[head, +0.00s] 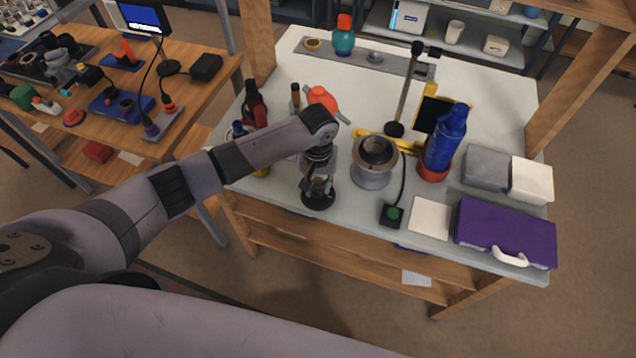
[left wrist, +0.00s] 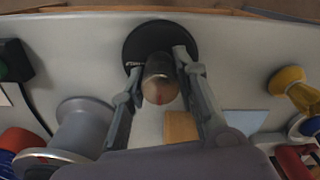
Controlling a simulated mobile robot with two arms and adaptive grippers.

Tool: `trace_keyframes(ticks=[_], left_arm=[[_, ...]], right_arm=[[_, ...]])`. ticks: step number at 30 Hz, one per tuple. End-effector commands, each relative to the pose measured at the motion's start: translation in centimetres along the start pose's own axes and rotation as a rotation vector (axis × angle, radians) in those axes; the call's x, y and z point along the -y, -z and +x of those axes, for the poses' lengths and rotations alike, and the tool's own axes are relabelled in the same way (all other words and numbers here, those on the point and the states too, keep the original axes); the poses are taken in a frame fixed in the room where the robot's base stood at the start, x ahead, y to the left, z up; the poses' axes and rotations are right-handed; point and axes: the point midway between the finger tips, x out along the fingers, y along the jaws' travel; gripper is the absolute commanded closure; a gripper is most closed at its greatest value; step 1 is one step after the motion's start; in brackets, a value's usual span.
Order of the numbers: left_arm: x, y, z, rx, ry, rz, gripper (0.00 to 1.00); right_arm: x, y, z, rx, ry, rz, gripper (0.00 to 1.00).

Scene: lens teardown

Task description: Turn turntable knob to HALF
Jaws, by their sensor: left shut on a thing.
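My left gripper (head: 318,183) points down at the front edge of the white-topped table. In the left wrist view its two fingers (left wrist: 158,66) stand on either side of a rounded brownish knob (left wrist: 160,88) with a thin red mark, and are shut on it. The knob stands over a black round base (left wrist: 140,40), which also shows in the head view (head: 318,202). I cannot read any setting marks. A grey spool-shaped stand (head: 372,178) with a dark round top is just right of the gripper. My right gripper is not in view.
A black box with a green button (head: 392,214), a white pad (head: 430,217) and a purple case (head: 505,232) lie to the right. A blue bottle (head: 446,140) stands behind them. A red-orange object (head: 322,98) lies behind my left wrist. The table's back middle is fairly clear.

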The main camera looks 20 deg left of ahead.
Motion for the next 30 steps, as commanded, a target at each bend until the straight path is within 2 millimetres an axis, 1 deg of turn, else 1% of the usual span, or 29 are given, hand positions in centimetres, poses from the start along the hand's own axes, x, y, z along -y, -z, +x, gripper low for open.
trace_keyframes(ticks=[1,8,14,20,26,30], left_arm=[[0.0,0.0,0.0,0.000,0.000,0.000,0.85],[0.0,0.0,0.0,0.000,0.000,0.000,1.00],[0.0,0.0,-0.1,0.000,0.001,0.012,1.00],[0.0,0.0,-0.2,0.001,0.001,0.082,1.00],[0.0,0.0,-0.4,0.002,0.000,0.224,1.00],[0.0,0.0,-0.4,0.002,0.001,0.354,1.00]], right_arm=[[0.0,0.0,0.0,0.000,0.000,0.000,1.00],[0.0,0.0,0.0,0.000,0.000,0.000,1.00],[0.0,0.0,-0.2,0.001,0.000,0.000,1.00],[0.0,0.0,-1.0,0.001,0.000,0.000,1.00],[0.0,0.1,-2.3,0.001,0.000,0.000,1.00],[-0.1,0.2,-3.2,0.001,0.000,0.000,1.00]])
